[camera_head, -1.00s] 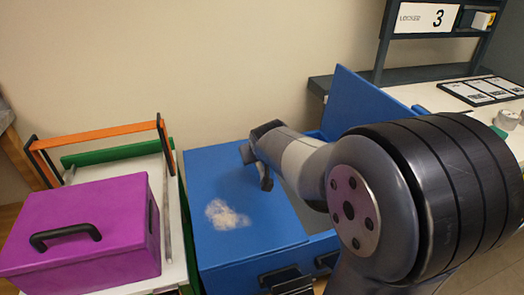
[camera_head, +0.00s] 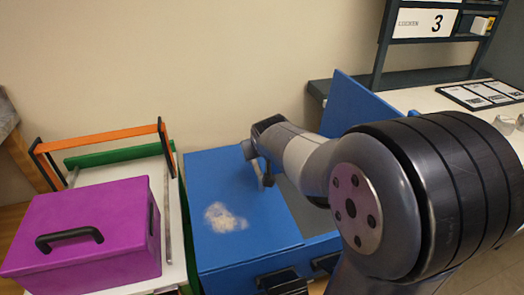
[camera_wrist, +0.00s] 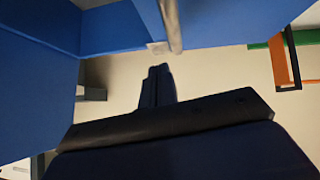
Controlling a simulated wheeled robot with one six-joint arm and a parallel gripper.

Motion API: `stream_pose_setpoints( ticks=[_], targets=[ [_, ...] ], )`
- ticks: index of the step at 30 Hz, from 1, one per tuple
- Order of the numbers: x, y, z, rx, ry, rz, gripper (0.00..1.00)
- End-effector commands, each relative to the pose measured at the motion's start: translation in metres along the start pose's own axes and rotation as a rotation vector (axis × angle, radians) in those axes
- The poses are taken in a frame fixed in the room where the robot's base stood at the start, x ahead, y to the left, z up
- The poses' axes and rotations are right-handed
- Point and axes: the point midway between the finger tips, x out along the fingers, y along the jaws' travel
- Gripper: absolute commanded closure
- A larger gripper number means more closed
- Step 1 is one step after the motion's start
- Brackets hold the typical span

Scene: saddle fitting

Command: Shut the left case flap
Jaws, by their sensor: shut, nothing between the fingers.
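The left case flap (camera_head: 215,175) is a flat blue panel with a pale worn patch. It lies flat, or nearly so, over the left part of the blue case (camera_head: 245,275). The right flap (camera_head: 355,106) stands raised at the case's far right. My gripper (camera_head: 266,180) is low over the right part of the left flap; I cannot tell whether it touches it. In the wrist view my gripper (camera_wrist: 158,72) is shut and empty, with blue panels around it. My arm hides much of the case's right side and opening.
A purple box (camera_head: 85,235) with a black handle stands on the left, in front of an orange bar frame (camera_head: 95,140). A shelf unit (camera_head: 385,45) and a light worktop (camera_head: 440,98) are at the right. The wall is behind.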

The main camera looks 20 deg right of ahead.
Motion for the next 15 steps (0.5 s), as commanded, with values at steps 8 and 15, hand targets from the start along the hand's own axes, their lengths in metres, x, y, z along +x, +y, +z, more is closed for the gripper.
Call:
stream_pose_setpoints(
  ticks=[8, 15],
  targets=[
    [-0.059, 0.015, -0.009, 0.001, 0.013, 0.001, 1.00],
    [-0.092, 0.024, -0.007, 0.001, 0.012, 0.001, 1.00]
  ],
)
